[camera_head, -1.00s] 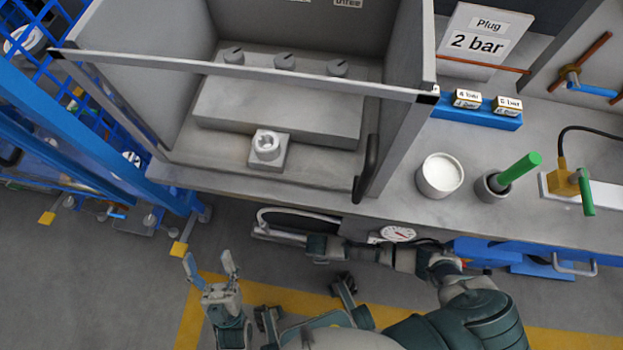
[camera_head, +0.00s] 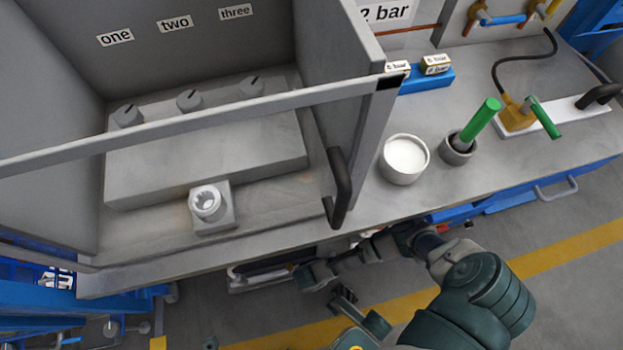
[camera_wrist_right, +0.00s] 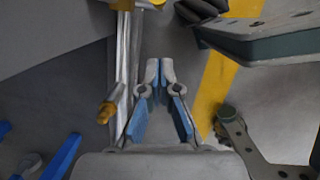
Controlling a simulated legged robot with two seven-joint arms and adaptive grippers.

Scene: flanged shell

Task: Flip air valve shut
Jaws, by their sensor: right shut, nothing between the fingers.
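A brass valve body (camera_head: 519,114) with a green lever (camera_head: 545,118) sits on a white plate at the right of the bench in the head view, with a black hose attached. More valves with blue and orange handles (camera_head: 503,19) are on the back panel at the top right. I cannot tell which is the air valve. My right gripper (camera_wrist_right: 159,66) is shut and empty in the wrist view, beside a silver bar. In the head view it is low, in front of the bench, well away from the valves. Only a possible tip of my left gripper (camera_head: 210,343) shows at the bottom edge.
A grey enclosure (camera_head: 205,140) with three knobs and a black handle (camera_head: 339,188) fills the left. A white-filled cup (camera_head: 404,159), a green-handled tool in a holder (camera_head: 459,149) and a blue block with labelled pieces (camera_head: 425,80) stand on the bench.

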